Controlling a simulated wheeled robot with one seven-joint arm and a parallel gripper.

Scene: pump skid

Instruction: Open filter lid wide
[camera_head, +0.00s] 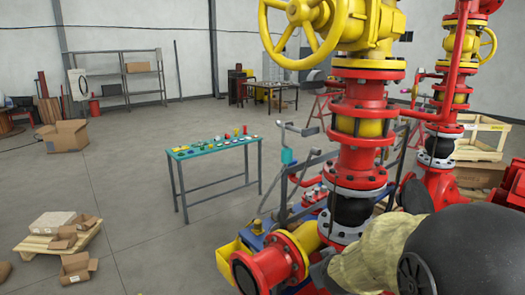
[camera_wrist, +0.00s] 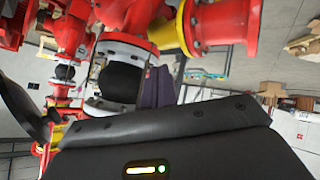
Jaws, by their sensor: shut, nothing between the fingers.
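I cannot clearly make out the filter lid in either view. The pump skid's red pipe stack (camera_head: 362,160) rises at right of centre in the head view, with black sections between its flanges. A large red flanged end (camera_head: 268,268) lies low at the front. My dark arm covers the lower right of the head view and hides part of the skid.
A yellow handwheel (camera_head: 300,28) overhangs the stack. A teal-topped table (camera_head: 212,147) with small parts stands left of the skid. A pallet with boxes (camera_head: 58,235) and an open carton (camera_head: 63,135) are farther left. The floor between is clear.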

